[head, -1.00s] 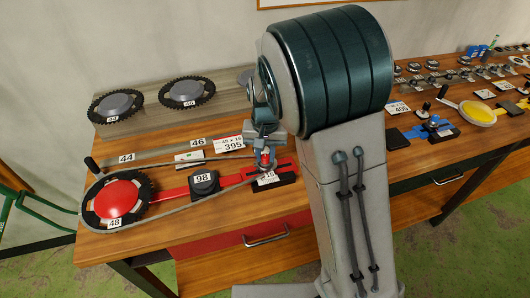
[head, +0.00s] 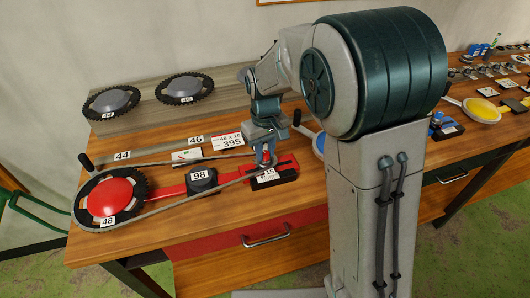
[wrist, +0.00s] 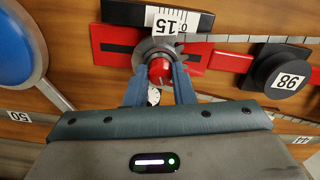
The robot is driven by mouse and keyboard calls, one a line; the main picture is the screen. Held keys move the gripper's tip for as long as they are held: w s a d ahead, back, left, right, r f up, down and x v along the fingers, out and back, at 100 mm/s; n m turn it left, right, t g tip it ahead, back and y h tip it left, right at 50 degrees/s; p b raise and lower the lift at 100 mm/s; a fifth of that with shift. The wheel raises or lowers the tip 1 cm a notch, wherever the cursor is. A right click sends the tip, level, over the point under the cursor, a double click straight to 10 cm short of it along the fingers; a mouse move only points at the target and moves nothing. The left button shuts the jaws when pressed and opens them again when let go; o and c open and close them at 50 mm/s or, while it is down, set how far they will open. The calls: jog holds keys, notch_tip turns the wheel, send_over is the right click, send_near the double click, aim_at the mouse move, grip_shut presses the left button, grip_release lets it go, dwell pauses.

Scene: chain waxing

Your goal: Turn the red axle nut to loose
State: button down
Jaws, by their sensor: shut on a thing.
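The red axle nut (wrist: 160,70) shows in the wrist view between my two fingertips, on a round grey hub at the end of the red bar (wrist: 215,58). My gripper (wrist: 160,86) is shut on the nut, one finger on each side. A small white marked disc (wrist: 154,96) shows just below the nut, between the fingers. In the head view my gripper (head: 265,160) points down at the right end of the red bar (head: 235,174), and its fingers mostly hide the nut there. The chain (head: 150,208) loops from the hub to the red-centred sprocket marked 48 (head: 108,196).
A dark upright peg (head: 86,163) stands at the left. Sprockets 44 (head: 111,101) and 46 (head: 185,88) lie at the back.

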aim_at(265, 153)
jog(key=n+b, duration=0.1)
jog(key=n, duration=0.9)
jog(key=shift+r, duration=0.1)
jog(key=shift+w+n, duration=0.1)
jog(key=shift+n, duration=1.5)
jog(key=c, duration=1.2)
grip_release()
jog(key=shift+c, duration=0.2)
notch_tip(265, 153, up, 14)
